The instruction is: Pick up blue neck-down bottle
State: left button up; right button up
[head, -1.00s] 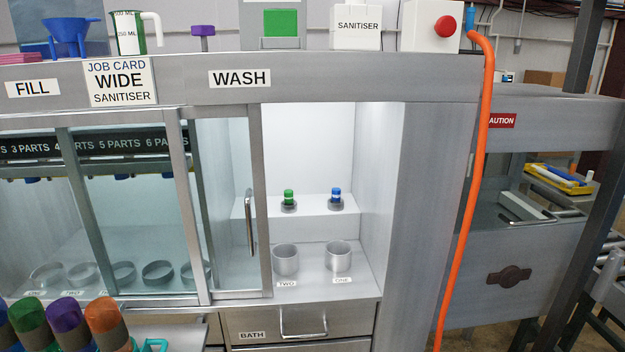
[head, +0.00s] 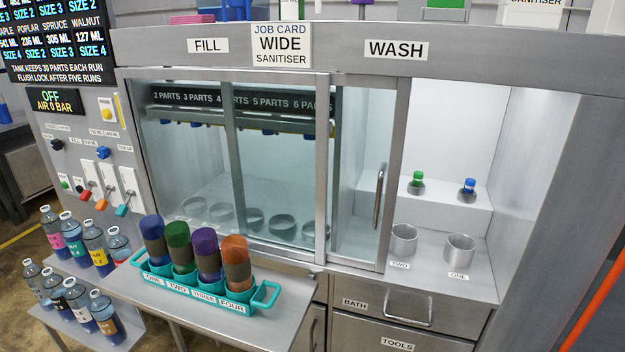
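The blue neck-down bottle (head: 153,238) stands in slot ONE, the leftmost slot of a teal rack (head: 195,291). Its rounded blue end points up and a grey-brown band wraps its lower part. Green (head: 178,245), purple (head: 206,250) and orange (head: 236,260) bottles stand beside it in slots TWO, THREE and FOUR. The rack sits on a grey shelf (head: 275,325) in front of the cabinet. Neither of my grippers shows in the head view.
Several labelled bottles (head: 94,243) stand on stepped shelves at the lower left. The FILL bay has sliding glass doors (head: 280,170). The open WASH bay holds two cups (head: 460,249) and small green (head: 418,178) and blue-capped (head: 469,186) items. A control panel (head: 90,160) is at left.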

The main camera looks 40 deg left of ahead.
aim_at(151, 225)
jog(key=k+u, duration=0.1)
jog(key=u, duration=2)
